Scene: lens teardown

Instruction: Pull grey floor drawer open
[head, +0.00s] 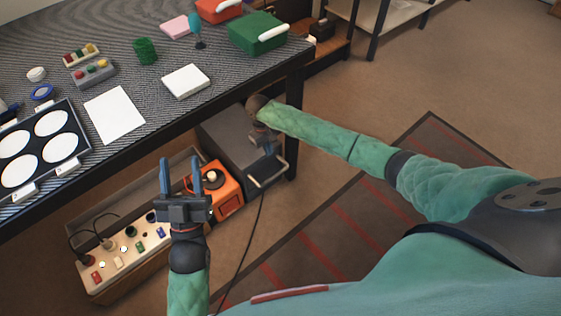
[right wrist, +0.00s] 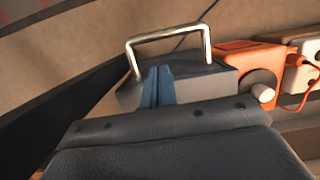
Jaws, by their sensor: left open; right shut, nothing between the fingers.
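The grey floor drawer unit (head: 232,140) stands on the floor under the table's right end, with a pale metal bar handle (head: 268,177) at its front. In the right wrist view the handle (right wrist: 168,40) arches up from the grey unit (right wrist: 190,78). My right gripper (head: 266,150) is at the unit, close to the handle; in the right wrist view its blue fingers (right wrist: 158,84) are together with nothing between them, just below the handle's bar. I cannot tell whether they touch it. My left gripper (head: 180,178) is open and empty, fingers up, in front of the orange box.
An orange box (head: 226,190) stands left of the drawer unit, beside a panel with several knobs and parts (head: 125,247). A black cable (head: 255,225) runs over the floor. The table (head: 235,85) overhangs the unit. A striped rug (head: 330,220) lies to the right.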

